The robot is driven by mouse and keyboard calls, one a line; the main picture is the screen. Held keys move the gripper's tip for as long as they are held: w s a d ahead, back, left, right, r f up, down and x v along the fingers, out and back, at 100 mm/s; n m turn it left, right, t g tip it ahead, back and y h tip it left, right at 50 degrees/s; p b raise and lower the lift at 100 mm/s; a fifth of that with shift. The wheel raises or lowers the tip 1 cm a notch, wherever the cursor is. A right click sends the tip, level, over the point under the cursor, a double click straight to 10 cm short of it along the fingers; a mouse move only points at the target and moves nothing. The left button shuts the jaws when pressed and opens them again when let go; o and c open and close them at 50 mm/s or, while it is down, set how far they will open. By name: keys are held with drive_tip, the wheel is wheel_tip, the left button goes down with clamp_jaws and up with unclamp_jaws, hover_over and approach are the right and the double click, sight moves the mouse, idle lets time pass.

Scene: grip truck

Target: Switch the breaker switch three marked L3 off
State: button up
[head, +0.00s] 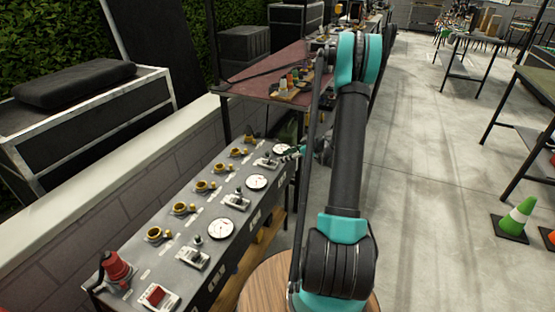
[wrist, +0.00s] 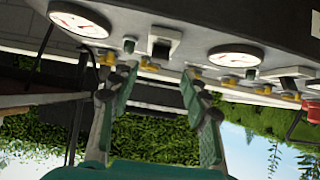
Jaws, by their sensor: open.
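A long grey breaker panel (head: 210,275) runs away from me at the left in the head view. Along its top are several breaker switches with dark levers, a near one (head: 193,256), a middle one (head: 237,199) and a far one (head: 266,161). Their markings are too small to read, so I cannot tell which is L3. My gripper (head: 291,153) is at the panel's far end. In the wrist view my gripper (wrist: 160,72) is open and empty. A switch (wrist: 163,42) shows beyond and between its fingertips, apart from them as far as I can see.
Round white gauges (head: 220,229) alternate with the switches, and yellow sockets (head: 158,234) line the panel's back side. A red plug (head: 116,268) and a red switch (head: 154,296) are at the near end. A reddish table (head: 265,72) stands behind.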

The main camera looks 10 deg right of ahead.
drive_tip(key=shift+v, duration=2.25)
drive_tip(key=s+a+r+m+g+h, duration=0.1)
drive_tip(key=s+a+r+m+h, duration=0.2)
drive_tip(key=s, duration=0.4)
drive_tip(key=s+a+r+m+g+h, duration=0.1)
drive_tip(key=s+a+r+m+g, duration=0.15)
drive_tip(key=s+a, duration=0.4)
drive_tip(key=s+d+m+h, duration=0.1)
drive_tip(key=s+m+h, duration=0.4)
drive_tip(key=s, duration=1.4)
drive_tip(key=shift+s+d+r+t, duration=0.2)
drive_tip(key=shift+s+d+t, duration=0.1)
drive_tip(key=shift+t, duration=0.15)
drive_tip(key=shift+w, duration=0.1)
